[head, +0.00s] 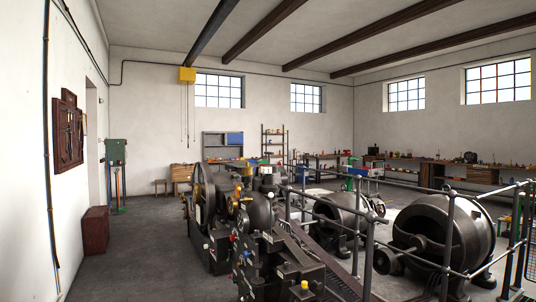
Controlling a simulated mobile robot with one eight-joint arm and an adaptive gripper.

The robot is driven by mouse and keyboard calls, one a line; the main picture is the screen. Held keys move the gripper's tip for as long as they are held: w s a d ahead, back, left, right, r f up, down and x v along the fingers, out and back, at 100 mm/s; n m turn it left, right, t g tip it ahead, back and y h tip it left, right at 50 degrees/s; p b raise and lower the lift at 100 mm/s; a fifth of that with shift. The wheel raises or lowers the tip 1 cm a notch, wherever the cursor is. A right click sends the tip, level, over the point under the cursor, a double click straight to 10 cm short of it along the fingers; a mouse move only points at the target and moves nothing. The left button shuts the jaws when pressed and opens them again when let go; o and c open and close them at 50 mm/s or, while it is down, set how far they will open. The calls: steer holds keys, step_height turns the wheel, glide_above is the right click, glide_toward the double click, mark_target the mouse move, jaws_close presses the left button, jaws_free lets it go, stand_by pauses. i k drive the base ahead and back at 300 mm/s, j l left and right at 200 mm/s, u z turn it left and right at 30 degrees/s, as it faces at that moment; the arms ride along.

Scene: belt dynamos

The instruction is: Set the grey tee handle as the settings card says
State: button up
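I cannot pick out the grey tee handle in this wide view of the hall. I cannot pick out a settings card either; no writing is readable. A dark machine (262,210) with yellow, red and blue fittings stands at the middle front, and its small parts are too small to tell apart. My gripper is not in view.
Two large dark dynamos, one in the middle (340,213) and one at right (440,232), stand behind a metal railing (452,240). A brown wall board (67,132) hangs at left above a red-brown box (96,230). The left floor (140,255) is clear.

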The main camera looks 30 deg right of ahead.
mark_target(269, 153)
steer(key=i+j+z, duration=0.15)
steer(key=i+j, duration=0.15)
steer(key=i+j+z, duration=0.1)
steer(key=i+j, duration=0.2)
steer(key=i+j+z, duration=0.15)
steer(key=j, duration=0.25)
steer(key=i+j+z, duration=0.1)
steer(key=i+j, duration=0.25)
steer(key=i+j+z, duration=0.15)
steer(key=j, duration=0.3)
steer(key=i+j+z, duration=0.1)
steer(key=i+j, duration=0.2)
steer(key=i+j+z, duration=0.15)
steer(key=j, duration=0.4)
steer(key=i+j+z, duration=0.1)
steer(key=i+j, duration=0.15)
steer(key=j, duration=0.25)
